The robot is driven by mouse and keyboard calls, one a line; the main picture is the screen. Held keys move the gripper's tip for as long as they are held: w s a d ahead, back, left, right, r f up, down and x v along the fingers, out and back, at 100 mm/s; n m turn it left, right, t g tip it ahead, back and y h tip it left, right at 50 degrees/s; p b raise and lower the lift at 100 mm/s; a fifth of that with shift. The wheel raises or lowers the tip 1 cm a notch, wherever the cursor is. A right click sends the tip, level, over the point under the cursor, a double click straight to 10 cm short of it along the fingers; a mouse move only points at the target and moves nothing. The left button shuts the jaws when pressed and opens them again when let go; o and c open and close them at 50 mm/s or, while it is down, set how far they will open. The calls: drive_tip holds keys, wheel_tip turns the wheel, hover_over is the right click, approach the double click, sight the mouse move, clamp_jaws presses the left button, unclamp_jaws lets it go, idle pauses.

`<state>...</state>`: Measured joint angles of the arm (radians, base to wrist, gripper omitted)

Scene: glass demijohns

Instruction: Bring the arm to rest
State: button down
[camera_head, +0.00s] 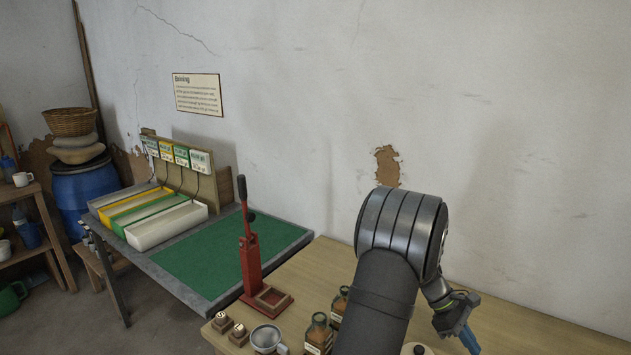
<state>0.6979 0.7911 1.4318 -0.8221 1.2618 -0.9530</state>
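My arm rises from the bottom edge, right of centre, with a large dark rounded joint in front of the wall. My gripper (465,325) points down at the lower right, over the wooden table (540,325). A blue piece shows at its lower end; I cannot tell whether it is a fingertip or something held. The gap between the fingers is not clear. The arm hides part of the table.
A red lever press (251,262) stands left of the arm. Brown bottles (319,333), a strainer (266,338) and small wooden blocks (222,322) stand at the table's front. A green mat (220,260) lies left. The table's right side looks clear.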

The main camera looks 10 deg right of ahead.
drive_tip(key=shift+a+r+m, duration=0.1)
drive_tip(key=shift+r+m, duration=0.35)
drive_tip(key=shift+m, duration=0.9)
drive_tip(key=shift+a+r+m, duration=0.15)
drive_tip(key=shift+r+m, duration=0.25)
drive_tip(key=shift+m, duration=1)
drive_tip(key=shift+a+r+m, duration=0.1)
drive_tip(key=shift+r+m, duration=0.35)
drive_tip(key=shift+m, duration=0.9)
drive_tip(key=shift+s+d+f+n, duration=0.25)
drive_tip(key=shift+f+n, duration=0.45)
drive_tip(key=shift+n, duration=0.65)
drive_tip(key=shift+s+d+f+n, duration=0.25)
drive_tip(key=shift+f+n, duration=0.45)
drive_tip(key=shift+n, duration=0.7)
drive_tip(key=shift+s+d+f+n, duration=0.15)
drive_tip(key=shift+d+f+n, duration=0.2)
drive_tip(key=shift+f+n, duration=0.7)
drive_tip(key=shift+r+n, duration=0.3)
drive_tip(key=shift+r, duration=0.1)
